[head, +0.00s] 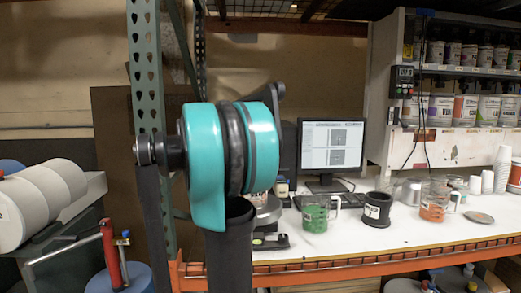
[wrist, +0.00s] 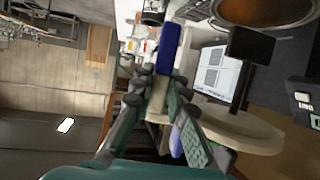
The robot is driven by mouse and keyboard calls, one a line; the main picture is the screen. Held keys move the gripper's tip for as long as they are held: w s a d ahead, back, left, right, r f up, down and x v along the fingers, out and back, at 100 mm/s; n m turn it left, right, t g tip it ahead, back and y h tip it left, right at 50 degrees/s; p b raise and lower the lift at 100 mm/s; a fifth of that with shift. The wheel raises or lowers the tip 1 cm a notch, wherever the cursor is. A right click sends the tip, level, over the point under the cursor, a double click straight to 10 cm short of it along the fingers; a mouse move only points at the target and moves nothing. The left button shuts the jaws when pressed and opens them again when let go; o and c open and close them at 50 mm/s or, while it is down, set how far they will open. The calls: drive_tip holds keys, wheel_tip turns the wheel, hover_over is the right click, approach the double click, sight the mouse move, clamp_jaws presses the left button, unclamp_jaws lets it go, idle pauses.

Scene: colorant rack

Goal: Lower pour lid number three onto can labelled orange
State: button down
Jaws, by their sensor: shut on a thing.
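My gripper (wrist: 160,92) shows in the wrist view, with its two green-and-black fingers closed in on a small pale piece (wrist: 158,112). A blue block (wrist: 170,48) shows just beyond the fingertips; I cannot tell whether it belongs to the held thing. No lid number is readable, so I cannot tell whether the held thing is pour lid three. In the head view my arm blocks the middle left and my gripper is hidden. A black cylinder with a white label (head: 377,209) stands on the bench. I cannot make out which can is labelled orange.
A jug with green contents (head: 314,214) and one with orange contents (head: 434,206) flank the black cylinder on the white bench (head: 400,236). A monitor (head: 331,145) stands behind. Shelves of cans (head: 466,110) are at right, above stacked cups (head: 501,168). An upright post (head: 147,70) is at left.

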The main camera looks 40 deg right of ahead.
wheel_tip(320, 180, down, 11)
drive_tip(key=shift+f, duration=0.15)
idle(0.9)
drive_tip(key=shift+f, duration=0.6)
idle(0.7)
drive_tip(key=c, duration=1.4)
unclamp_jaws()
drive_tip(key=shift+c, duration=0.2)
